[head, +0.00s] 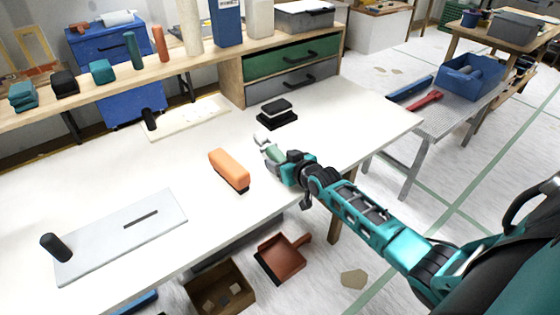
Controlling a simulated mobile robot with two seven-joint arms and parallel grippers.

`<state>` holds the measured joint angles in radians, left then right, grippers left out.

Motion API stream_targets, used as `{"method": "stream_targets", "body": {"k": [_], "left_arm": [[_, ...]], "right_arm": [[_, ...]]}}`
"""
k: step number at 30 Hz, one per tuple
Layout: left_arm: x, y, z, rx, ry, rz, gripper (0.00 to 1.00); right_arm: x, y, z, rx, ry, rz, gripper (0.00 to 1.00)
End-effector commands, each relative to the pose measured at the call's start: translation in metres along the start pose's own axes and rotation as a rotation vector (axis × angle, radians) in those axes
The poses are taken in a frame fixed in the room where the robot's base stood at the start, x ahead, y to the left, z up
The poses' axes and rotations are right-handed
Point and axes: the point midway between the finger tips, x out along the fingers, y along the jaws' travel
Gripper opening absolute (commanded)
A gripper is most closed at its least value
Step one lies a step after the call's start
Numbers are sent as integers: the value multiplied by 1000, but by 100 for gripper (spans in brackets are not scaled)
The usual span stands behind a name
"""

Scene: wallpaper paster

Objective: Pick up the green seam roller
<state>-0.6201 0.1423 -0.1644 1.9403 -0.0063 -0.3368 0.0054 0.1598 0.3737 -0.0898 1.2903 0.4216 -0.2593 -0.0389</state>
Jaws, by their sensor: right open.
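A small pale green piece with a whitish end, which looks like the green seam roller (271,151), lies on the white table near its front edge. My right gripper (276,157) reaches in from the right and is right at this piece. The gripper is open. Its fingers are small in the picture and overlap the roller, so I cannot tell whether they touch it. Part of the roller is hidden by the gripper. My left gripper is not in view.
An orange brush (229,168) stands left of the gripper. A black block with a pale band (277,114) is behind it. A grey slotted plate (125,235) with a black knob lies at front left. The white table (340,125) is clear to the right.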

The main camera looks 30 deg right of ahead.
Motion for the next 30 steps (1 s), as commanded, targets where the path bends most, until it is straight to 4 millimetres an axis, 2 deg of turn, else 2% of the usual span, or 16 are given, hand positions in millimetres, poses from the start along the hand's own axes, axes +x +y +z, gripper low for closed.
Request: {"method": "stream_targets", "body": {"k": [2, 18, 26, 30], "left_arm": [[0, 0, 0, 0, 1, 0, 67], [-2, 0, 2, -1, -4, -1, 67], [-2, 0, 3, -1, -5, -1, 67], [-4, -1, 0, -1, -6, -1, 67]], "right_arm": [[0, 0, 0, 0, 0, 0, 63], [0, 0, 0, 1, 0, 0, 11], [-1, 0, -1, 0, 2, 0, 10], [-4, 0, -9, 0, 4, 0, 10]]}}
